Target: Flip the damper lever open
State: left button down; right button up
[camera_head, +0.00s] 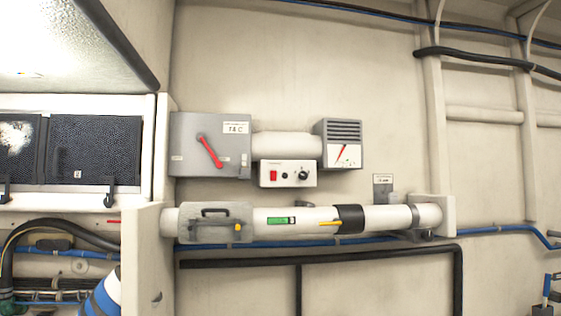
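A yellow lever (331,222) sits on the white horizontal pipe (375,219), just left of a black collar (350,218). It lies roughly along the pipe. A red lever (209,151) is on the front of a grey box (180,142) and slants from upper left to lower right. A small red pointer (342,153) shows on the louvred grey box (343,129). I see no label that tells which of these is the damper lever. Neither of my grippers is in view.
A white panel (287,173) with a red switch hangs below the short duct (287,145). A grey hatch (215,223) with a black handle covers the pipe's left part. A black rail (330,255) and blue hoses run below. Dark mesh panels (95,150) stand at left.

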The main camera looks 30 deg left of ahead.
aim_at(201, 138)
jog(key=i, duration=1)
jog(key=u, duration=0.85)
